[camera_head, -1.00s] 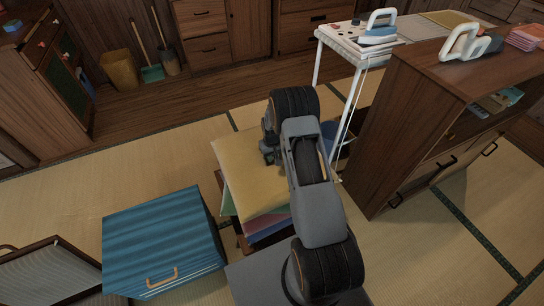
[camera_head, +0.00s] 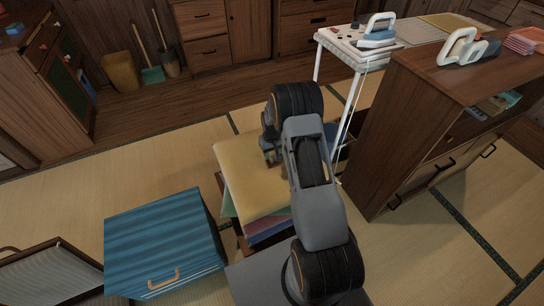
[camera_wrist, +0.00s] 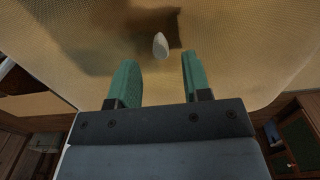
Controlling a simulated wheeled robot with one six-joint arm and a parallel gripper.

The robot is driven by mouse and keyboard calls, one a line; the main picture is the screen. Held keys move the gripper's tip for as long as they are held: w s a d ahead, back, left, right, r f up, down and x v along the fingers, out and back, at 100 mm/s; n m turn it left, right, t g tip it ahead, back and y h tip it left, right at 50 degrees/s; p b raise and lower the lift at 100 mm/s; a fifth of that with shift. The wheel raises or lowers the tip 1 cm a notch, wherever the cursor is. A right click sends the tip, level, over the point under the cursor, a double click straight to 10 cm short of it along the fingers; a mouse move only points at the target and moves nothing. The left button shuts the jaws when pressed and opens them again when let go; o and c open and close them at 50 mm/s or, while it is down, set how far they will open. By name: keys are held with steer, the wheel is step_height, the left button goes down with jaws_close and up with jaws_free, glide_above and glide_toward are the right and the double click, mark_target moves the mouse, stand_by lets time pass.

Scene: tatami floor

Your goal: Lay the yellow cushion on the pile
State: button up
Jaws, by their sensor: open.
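The yellow cushion (camera_head: 245,170) lies on top of a pile of cushions, with green, pink and blue ones (camera_head: 263,228) showing beneath its near edge. My gripper (camera_head: 274,156) is at the cushion's right side in the head view, partly hidden by my own arm. In the wrist view my gripper (camera_wrist: 157,66) is open, with two green fingers apart and nothing held between them. The yellow cushion (camera_wrist: 240,50) fills most of that view beyond the fingers. A small white oval (camera_wrist: 160,45) shows against it. I cannot tell whether the fingers touch the cushion.
A blue striped box (camera_head: 165,240) with a handle stands left of the pile. A wooden cabinet (camera_head: 400,140) and a white ironing table (camera_head: 340,44) with an iron (camera_head: 378,32) stand to the right. Tatami floor (camera_head: 150,155) is clear behind the box.

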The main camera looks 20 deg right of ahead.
step_height(320, 180, up, 7)
steer(key=p, duration=0.1)
step_height(320, 180, up, 9)
glide_above(272, 158)
steer(key=s+a, duration=0.3)
steer(key=s+a+r+t, duration=0.1)
steer(key=s+a+r, duration=0.2)
steer(key=s+r, duration=0.3)
steer(key=s+a+r+t, duration=0.1)
steer(key=s+a+r, duration=0.1)
steer(key=s, duration=0.5)
steer(key=s+a+r+t, duration=0.1)
steer(key=s+a+r, duration=0.2)
steer(key=s+r, duration=0.2)
steer(key=s, duration=0.3)
steer(key=shift+s+r+p, duration=0.15)
steer(key=shift+s+p, duration=0.15)
step_height(272, 158, up, 24)
steer(key=p, duration=2.2)
steer(key=shift+s+a+f+t, duration=0.15)
steer(key=shift+a+f+t, duration=0.1)
steer(key=shift+t, duration=0.05)
